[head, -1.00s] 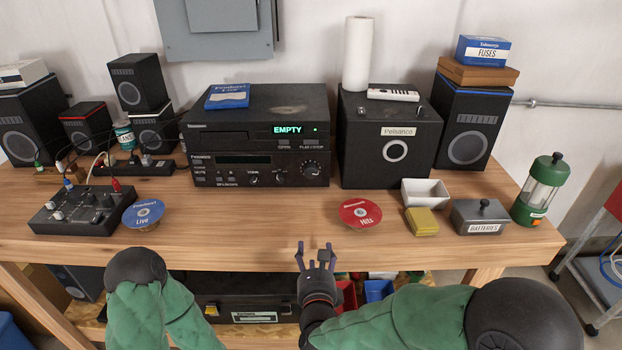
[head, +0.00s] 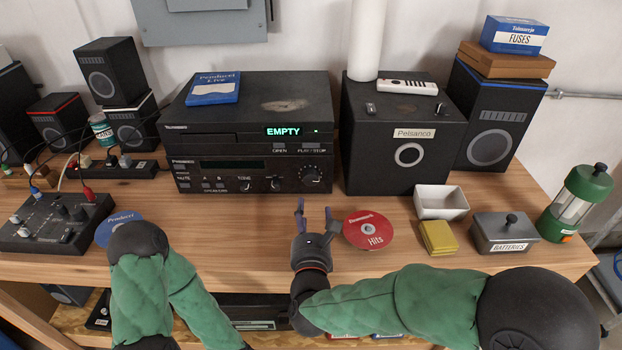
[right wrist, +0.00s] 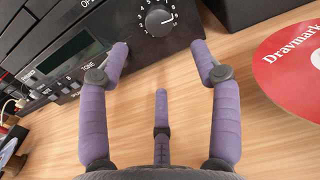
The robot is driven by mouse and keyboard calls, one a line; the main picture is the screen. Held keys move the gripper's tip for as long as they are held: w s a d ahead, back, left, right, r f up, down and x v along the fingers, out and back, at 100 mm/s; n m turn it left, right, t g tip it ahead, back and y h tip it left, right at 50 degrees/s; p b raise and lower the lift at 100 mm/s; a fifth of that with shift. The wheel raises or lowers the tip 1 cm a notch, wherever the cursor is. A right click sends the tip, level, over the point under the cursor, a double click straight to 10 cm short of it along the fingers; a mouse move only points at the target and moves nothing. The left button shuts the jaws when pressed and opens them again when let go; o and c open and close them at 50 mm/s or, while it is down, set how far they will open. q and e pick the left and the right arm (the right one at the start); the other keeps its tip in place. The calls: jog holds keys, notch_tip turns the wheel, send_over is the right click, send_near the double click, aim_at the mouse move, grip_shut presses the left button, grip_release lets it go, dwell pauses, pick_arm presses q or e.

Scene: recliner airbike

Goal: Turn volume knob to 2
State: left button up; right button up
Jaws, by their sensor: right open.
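The black stereo receiver (head: 250,178) stands under a disc player whose display reads EMPTY. Its round volume knob (head: 311,177) is at the right end of the front. In the right wrist view the knob (right wrist: 159,20) shows at the top, ringed by a white number scale; its exact setting is hard to read. My right gripper (head: 313,214) is open and empty over the table, in front of and below the knob, apart from it. Its purple fingers (right wrist: 163,60) spread wide in the right wrist view. My left gripper is hidden; only its green-sleeved arm shows.
A red disc (head: 370,229) lies right of my right gripper, close to it. A blue disc (head: 119,228) and a mixer (head: 52,222) are at the left. A black speaker (head: 403,140) stands right of the receiver. The wooden table (head: 240,225) is clear before the receiver.

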aim_at(311, 182)
jog(key=shift+w, duration=0.45)
jog(key=w+b, duration=0.2)
jog(key=w, duration=0.6)
jog(key=shift+w, duration=0.55)
jog(key=c, duration=1.1)
